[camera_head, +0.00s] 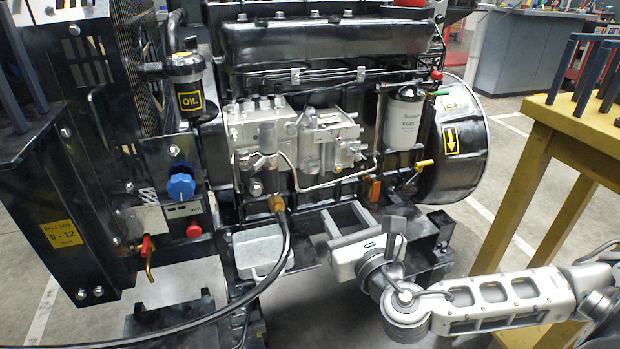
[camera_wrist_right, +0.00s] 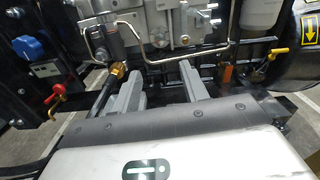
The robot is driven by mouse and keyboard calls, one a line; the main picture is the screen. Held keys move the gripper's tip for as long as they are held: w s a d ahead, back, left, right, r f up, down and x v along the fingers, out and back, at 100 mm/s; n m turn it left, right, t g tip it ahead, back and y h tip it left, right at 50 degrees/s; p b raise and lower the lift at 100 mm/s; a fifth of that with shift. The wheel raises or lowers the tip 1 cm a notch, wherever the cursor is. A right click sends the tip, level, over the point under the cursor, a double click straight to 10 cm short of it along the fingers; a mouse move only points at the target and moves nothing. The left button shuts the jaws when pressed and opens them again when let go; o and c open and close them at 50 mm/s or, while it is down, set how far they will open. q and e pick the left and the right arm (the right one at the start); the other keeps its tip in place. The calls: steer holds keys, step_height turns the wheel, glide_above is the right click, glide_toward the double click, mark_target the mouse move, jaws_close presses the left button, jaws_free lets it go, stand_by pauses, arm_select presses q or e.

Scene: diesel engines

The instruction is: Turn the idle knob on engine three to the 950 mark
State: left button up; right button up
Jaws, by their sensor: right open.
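A black diesel engine (camera_head: 310,45) fills the middle of the head view; I see no engine number on it. A blue knob (camera_head: 181,187) sits on a small panel (camera_head: 183,209) at the engine's left, above a red button (camera_head: 193,230). The blue knob also shows at the upper left of the right wrist view (camera_wrist_right: 28,45). I cannot read a 950 mark. My right gripper (camera_head: 343,212) is open and empty in front of the engine's lower middle, right of the knob and apart from it. Its two fingers (camera_wrist_right: 161,80) show in the wrist view. My left gripper is not in view.
A black hose (camera_head: 277,262) with a brass fitting (camera_head: 276,203) curves down between the knob and my right gripper. A red-handled valve (camera_head: 147,246) is below the panel. A yellow table (camera_head: 570,125) stands at the right. A yellow lever (camera_head: 424,163) sticks out near the flywheel housing.

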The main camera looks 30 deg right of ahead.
mark_target(315, 170)
steer(key=b+x, duration=0.3)
steer(key=x, duration=1.1)
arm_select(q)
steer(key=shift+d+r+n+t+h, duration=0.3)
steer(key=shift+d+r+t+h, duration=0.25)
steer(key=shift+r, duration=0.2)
arm_select(e)
steer(key=shift+w+r, duration=0.1)
steer(key=shift+w, duration=0.15)
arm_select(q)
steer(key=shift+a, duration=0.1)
arm_select(e)
jaws_close()
